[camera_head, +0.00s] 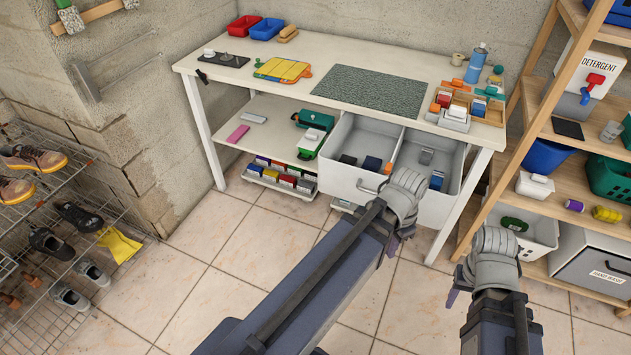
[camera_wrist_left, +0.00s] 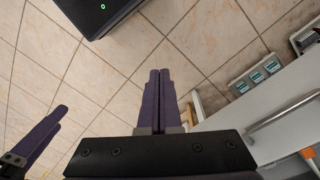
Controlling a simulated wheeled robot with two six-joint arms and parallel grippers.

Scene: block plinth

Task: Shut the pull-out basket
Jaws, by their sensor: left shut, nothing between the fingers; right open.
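The pull-out basket (camera_head: 341,173) is a pale grey drawer under the white workbench. It stands out from the bench, with its two compartments showing and several small blocks inside. Its front handle (camera_head: 366,188) is partly beside my left wrist; it also shows at the right of the left wrist view (camera_wrist_left: 285,112). My left gripper (camera_wrist_left: 160,74) is shut and empty, in front of the basket's front panel (camera_wrist_left: 240,115) and apart from the handle. In the head view its fingers are mostly hidden by the wrist. My right gripper (camera_head: 453,296) is open, farther right over the floor.
The workbench (camera_head: 330,55) carries trays, a mat and blocks. A lower shelf (camera_head: 275,115) holds boxes left of the basket. A wooden shelf unit (camera_head: 562,145) stands close on the right, a wire shoe rack (camera_head: 75,195) far left. The tiled floor (camera_head: 210,265) is clear.

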